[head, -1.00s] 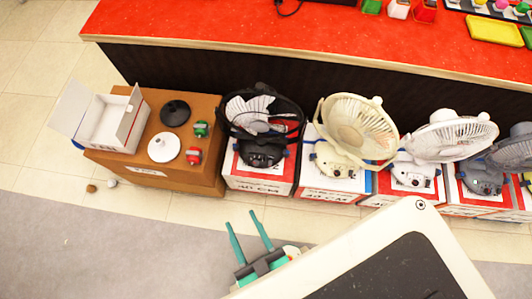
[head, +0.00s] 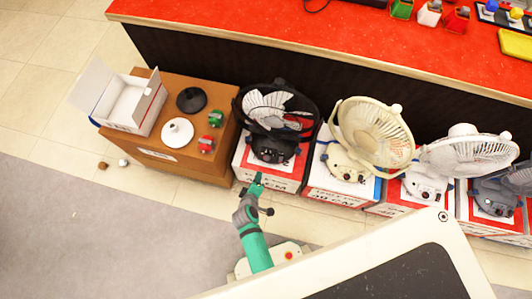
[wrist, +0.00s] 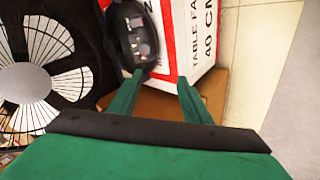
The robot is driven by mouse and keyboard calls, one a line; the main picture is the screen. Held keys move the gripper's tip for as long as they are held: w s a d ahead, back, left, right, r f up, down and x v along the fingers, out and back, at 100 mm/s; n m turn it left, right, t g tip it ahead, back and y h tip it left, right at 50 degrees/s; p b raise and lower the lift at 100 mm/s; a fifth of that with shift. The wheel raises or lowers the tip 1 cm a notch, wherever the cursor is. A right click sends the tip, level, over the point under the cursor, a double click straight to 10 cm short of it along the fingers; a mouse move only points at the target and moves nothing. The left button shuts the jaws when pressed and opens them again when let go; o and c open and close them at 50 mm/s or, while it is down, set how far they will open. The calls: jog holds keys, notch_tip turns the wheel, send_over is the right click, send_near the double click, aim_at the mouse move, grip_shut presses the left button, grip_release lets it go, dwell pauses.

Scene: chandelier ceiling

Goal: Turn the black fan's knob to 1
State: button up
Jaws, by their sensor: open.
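The black fan (head: 272,148) stands upright on a white and red box, its round cage leaning back over a dark base. In the wrist view its cage (wrist: 38,62) fills the left side, and its base (wrist: 133,30) is at the upper middle. Small controls (wrist: 145,49) show on the base, but which one is the knob and its setting are too small to read. My gripper (head: 257,182) is just in front of the fan's box. In the wrist view my gripper (wrist: 160,80) is open and empty, its left fingertip close to the base; I cannot tell whether they touch.
A cream fan (head: 370,135) on its box stands to the right, with more fans beyond. A brown box (head: 185,165) to the left bears an open white carton (head: 135,105) and small parts. The red counter (head: 260,25) runs behind.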

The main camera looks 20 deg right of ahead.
jog(key=n+g+h, duration=0.1)
jog(key=h, duration=0.1)
send_near(267, 158)
jog(key=x, duration=0.8)
jog(key=shift+a+f, duration=0.1)
jog(key=shift+f, duration=0.1)
jog(key=shift+c, duration=0.5)
jog(key=c, duration=0.9)
